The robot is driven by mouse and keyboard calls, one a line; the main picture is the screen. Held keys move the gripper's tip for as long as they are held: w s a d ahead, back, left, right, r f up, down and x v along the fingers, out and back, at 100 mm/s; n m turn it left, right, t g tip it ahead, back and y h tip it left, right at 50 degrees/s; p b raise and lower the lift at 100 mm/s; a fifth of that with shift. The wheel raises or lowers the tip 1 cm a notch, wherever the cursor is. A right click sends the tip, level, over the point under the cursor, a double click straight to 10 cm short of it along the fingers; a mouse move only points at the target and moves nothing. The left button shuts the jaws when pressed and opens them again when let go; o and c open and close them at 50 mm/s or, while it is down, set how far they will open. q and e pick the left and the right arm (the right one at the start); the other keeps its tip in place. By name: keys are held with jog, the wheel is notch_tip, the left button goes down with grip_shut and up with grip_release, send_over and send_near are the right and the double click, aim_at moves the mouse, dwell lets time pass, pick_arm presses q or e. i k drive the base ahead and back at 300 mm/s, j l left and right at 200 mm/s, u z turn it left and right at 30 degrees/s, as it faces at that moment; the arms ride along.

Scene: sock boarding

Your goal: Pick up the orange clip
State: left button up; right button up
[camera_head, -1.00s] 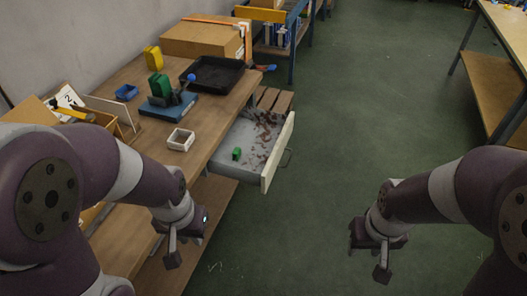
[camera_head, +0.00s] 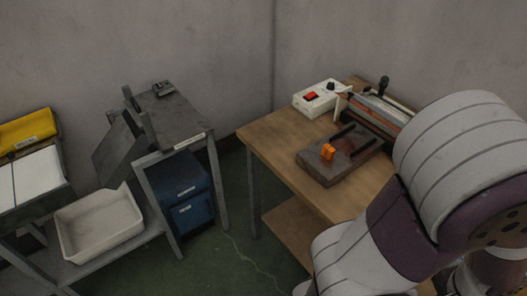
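A small orange clip (camera_head: 328,151) sits on a dark flat block (camera_head: 342,163) on the wooden table, right of the middle of the head view. It lies near the front of two dark bars on the block. One of my arms fills the right side of the view, in front of the table's right part. Neither gripper's fingers can be made out. Nothing is seen touching the clip.
A white box with a red switch (camera_head: 319,98) and a long machine with a black knob (camera_head: 378,108) stand behind the block on the wooden table (camera_head: 270,140). Left are a grey metal stand (camera_head: 177,120), blue drawers (camera_head: 186,205) and a white tub (camera_head: 98,222). Green floor lies between.

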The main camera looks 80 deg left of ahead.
aim_at(328, 153)
jog(key=u, duration=2.45)
jog(key=i+j+z, duration=0.1)
jog(key=i+z, duration=0.15)
jog(key=z, duration=0.15)
jog(key=i+j+z, duration=0.2)
jog(key=z, duration=0.25)
jog(key=i+j+z, duration=0.4)
jog(key=k+l, duration=0.1)
